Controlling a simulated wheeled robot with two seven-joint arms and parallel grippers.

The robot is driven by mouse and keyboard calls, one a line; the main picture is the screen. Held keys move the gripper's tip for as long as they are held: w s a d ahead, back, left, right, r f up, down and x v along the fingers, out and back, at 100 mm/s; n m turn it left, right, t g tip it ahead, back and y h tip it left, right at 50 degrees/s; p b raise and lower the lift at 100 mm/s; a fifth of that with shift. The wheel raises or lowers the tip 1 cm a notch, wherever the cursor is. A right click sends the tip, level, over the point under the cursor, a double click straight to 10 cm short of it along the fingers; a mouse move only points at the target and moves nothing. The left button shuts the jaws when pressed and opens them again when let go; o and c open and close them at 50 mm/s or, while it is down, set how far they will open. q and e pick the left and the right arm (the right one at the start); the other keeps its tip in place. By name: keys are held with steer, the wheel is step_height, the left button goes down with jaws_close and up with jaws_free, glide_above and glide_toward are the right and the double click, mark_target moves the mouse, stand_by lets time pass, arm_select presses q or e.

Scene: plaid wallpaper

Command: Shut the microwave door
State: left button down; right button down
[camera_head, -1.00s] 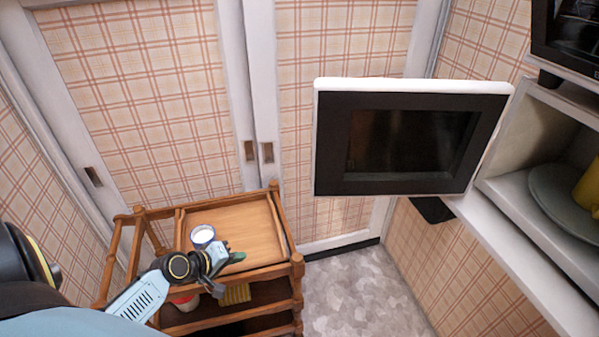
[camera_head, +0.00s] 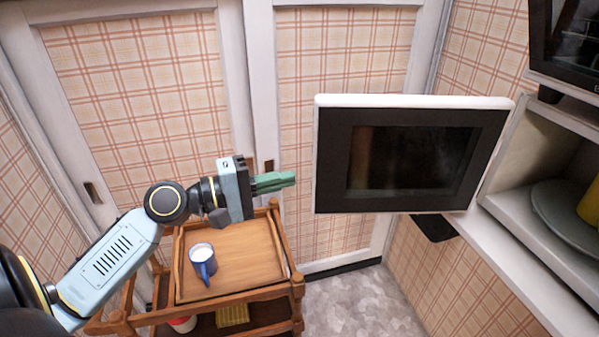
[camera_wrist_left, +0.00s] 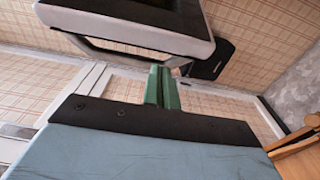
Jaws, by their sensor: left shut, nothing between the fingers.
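The microwave door (camera_head: 332,150) stands wide open in the head view, a dark panel with a white edge and a dark window. The open microwave cavity (camera_head: 555,145) is at the right, with a grey plate (camera_head: 560,210) inside. My left gripper (camera_head: 290,180) is shut and empty, with green fingers pointing right, to the left of the door with a small gap in the picture. In the left wrist view the fingers (camera_wrist_left: 162,88) are together, and the door (camera_wrist_left: 140,48) is ahead of them. My right gripper is not in view.
A yellow object (camera_head: 590,205) is on the plate. A dark appliance (camera_head: 570,40) is above the cavity. Grey floor (camera_head: 360,300) is clear below the door.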

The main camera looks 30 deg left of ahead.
arm_select(q)
steer(key=shift+p+x, duration=0.3)
steer(key=shift+x, duration=1.65)
steer(key=shift+s, duration=0.1)
